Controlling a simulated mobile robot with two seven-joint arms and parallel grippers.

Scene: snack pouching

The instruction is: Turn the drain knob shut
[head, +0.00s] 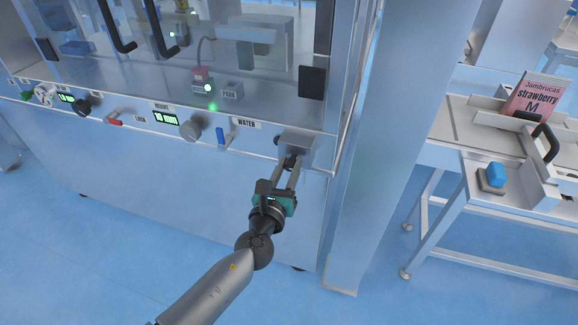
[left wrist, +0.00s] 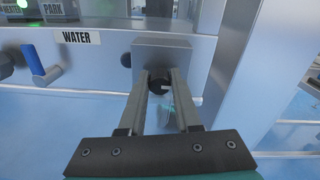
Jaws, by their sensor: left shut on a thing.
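The drain knob (head: 289,162) is a small dark round knob on the front of a grey metal box at the right end of the machine's control panel. In the left wrist view the knob (left wrist: 158,83) sits between my two finger tips, with a pale mark on its right side. My left gripper (head: 291,168) is shut on the knob, one finger on each side; it also shows in the left wrist view (left wrist: 160,90). The fingers hide part of the knob's rim. My right gripper is not in view.
The metal box (left wrist: 160,50) stands out around the knob. A grey round knob (head: 191,129) and a red lever (head: 114,122) are farther left. A steel post (head: 365,200) stands close to the right.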

